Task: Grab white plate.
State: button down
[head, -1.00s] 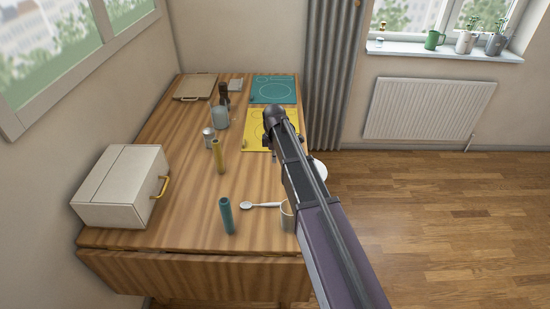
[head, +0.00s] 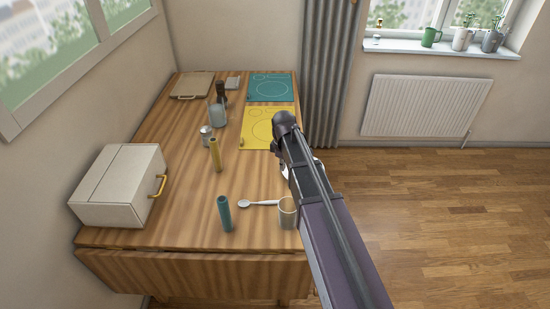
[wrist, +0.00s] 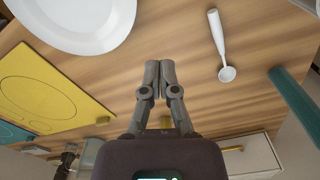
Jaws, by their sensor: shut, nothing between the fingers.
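The white plate (wrist: 85,18) lies on the wooden table at the upper left of the wrist view, cut off by the top edge. In the head view only a sliver of the plate (head: 320,166) shows beside my arm, which hides the rest. My gripper (wrist: 158,76) is shut and empty in the wrist view. Its fingertips point at bare wood to the right of and below the plate, apart from it. In the head view my arm hides the fingers.
A white spoon (head: 258,204), a cup (head: 287,212) and a teal cylinder (head: 225,214) stand or lie near the front. A yellow mat (head: 262,128) and a teal mat (head: 270,87) lie farther back. A white box (head: 120,185) is at left.

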jog(key=s+d+m, duration=0.3)
jog(key=s+m, duration=0.3)
jog(key=s, duration=0.3)
jog(key=s+d+m, duration=0.4)
jog(key=s+m, duration=0.2)
jog(key=s, duration=0.3)
jog(key=shift+d+m, duration=0.2)
jog(key=shift+m, duration=0.2)
jog(key=shift+s, duration=0.2)
